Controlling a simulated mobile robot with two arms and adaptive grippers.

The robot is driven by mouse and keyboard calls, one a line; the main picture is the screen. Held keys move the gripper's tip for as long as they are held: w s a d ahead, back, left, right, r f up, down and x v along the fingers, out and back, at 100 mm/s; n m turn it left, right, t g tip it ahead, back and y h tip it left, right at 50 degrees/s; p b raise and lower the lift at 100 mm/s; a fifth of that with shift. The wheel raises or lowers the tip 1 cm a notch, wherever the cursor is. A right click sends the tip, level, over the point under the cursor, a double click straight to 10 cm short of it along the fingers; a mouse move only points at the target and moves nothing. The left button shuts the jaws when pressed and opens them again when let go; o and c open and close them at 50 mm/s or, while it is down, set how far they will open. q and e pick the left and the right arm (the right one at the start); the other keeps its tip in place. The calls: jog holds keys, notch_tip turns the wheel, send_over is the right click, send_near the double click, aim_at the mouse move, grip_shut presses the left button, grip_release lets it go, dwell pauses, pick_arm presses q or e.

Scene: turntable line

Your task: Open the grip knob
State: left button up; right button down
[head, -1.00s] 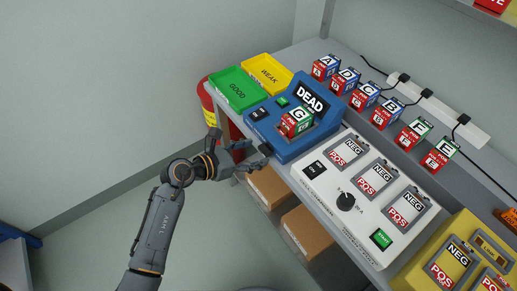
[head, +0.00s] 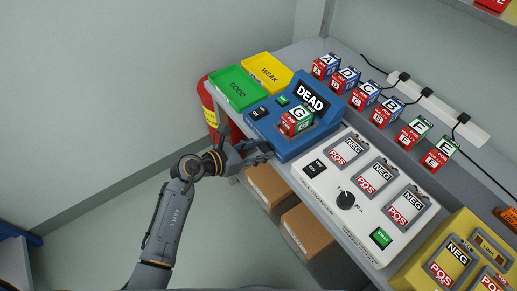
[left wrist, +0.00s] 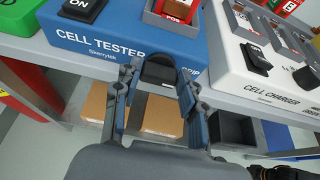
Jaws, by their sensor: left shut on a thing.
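The blue cell tester (head: 287,149) stands on the bench, its screen (head: 312,96) reading DEAD and a cell marked G (head: 297,121) in its slot. The grip knob (left wrist: 158,70) is black and sits on the tester's front face, beside the partly covered word GRIP in the left wrist view. My left gripper (head: 262,153) is at that front edge, and its two fingers (left wrist: 157,84) lie on either side of the knob, shut on it. The gripper hides the knob in the head view. My right gripper is not in view.
A green GOOD tray (head: 238,88) and a yellow WEAK tray (head: 268,72) lie left of the tester. A white cell charger (head: 330,191) stands to its right. Several lettered cells line the back. Cardboard boxes (head: 270,188) sit below; a red extinguisher (head: 209,105) stands left.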

pick_arm(q)
jog(key=shift+w+a+n+g+h+p, duration=0.1)
jog(key=shift+n+g+h+p, duration=0.25)
jog(key=shift+n, duration=0.25)
jog(key=shift+w+f+n+g, duration=0.1)
jog(key=shift+n+g, duration=0.25)
jog(key=shift+n, duration=0.15)
jog(key=shift+w+a+f+n+g+h+b, duration=0.1)
jog(key=shift+n+g+h+b, duration=0.2)
jog(key=shift+n, duration=0.3)
jog(key=shift+a+n+g+h+b, duration=0.1)
jog(key=shift+n+g+h, duration=0.1)
jog(key=shift+n+h, duration=0.3)
jog(key=o, duration=1.1)
jog(key=shift+o, duration=0.2)
